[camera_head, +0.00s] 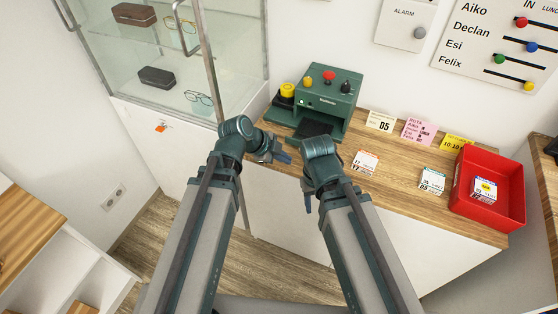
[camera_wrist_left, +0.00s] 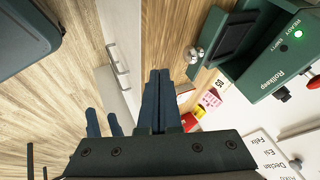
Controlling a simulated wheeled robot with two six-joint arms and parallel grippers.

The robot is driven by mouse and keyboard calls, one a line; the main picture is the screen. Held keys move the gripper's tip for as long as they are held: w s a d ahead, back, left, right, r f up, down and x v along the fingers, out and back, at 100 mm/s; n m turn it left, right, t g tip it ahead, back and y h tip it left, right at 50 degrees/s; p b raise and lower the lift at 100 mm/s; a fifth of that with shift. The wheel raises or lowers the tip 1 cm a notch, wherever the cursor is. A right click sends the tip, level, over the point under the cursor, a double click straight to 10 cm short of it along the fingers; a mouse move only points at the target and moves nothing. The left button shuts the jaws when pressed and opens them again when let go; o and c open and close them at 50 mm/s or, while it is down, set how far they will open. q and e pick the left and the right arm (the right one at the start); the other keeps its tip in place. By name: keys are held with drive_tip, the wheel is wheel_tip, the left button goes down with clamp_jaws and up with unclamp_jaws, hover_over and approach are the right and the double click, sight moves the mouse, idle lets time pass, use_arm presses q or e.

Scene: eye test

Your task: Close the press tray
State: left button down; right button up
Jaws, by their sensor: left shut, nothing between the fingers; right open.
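The green press (camera_head: 325,97) stands at the back of the wooden counter, with a red button on top. Its tray (camera_head: 313,128) sticks out at the front and looks dark and empty; my right arm partly covers it. In the left wrist view the tray (camera_wrist_left: 238,35) shows a silver knob (camera_wrist_left: 194,55) on its front. A green light glows beside "READY". My left gripper (camera_head: 284,156) is shut and empty, in front of the tray and apart from the knob. My right gripper (camera_head: 307,203) is open, lower, in front of the counter edge.
Left of the press is a yellow-topped stamp (camera_head: 287,91). Several cards lie or stand to the right, with a red bin (camera_head: 516,190) at the counter's right end. A glass display case (camera_head: 165,55) stands left. My two arms are close together.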

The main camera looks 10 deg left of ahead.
sight(314, 133)
use_arm(q)
drive_tip(key=w+d+f+b, duration=0.1)
drive_tip(key=w, duration=0.1)
drive_tip(key=w+d+f+b, duration=0.1)
drive_tip(key=w+f, duration=0.1)
drive_tip(key=shift+d+f, duration=0.1)
drive_tip(key=shift+d, duration=0.3)
drive_tip(key=shift+w+d, duration=0.25)
drive_tip(key=shift+w, duration=0.35)
use_arm(e)
drive_tip(key=shift+f, duration=1.6)
use_arm(q)
drive_tip(key=w+d, duration=0.1)
drive_tip(key=w, duration=0.2)
drive_tip(key=w+d, duration=0.1)
drive_tip(key=w, duration=0.3)
drive_tip(key=w+d, duration=0.1)
drive_tip(key=w, duration=0.3)
drive_tip(key=shift+w+d, duration=0.1)
drive_tip(key=shift+d, duration=0.15)
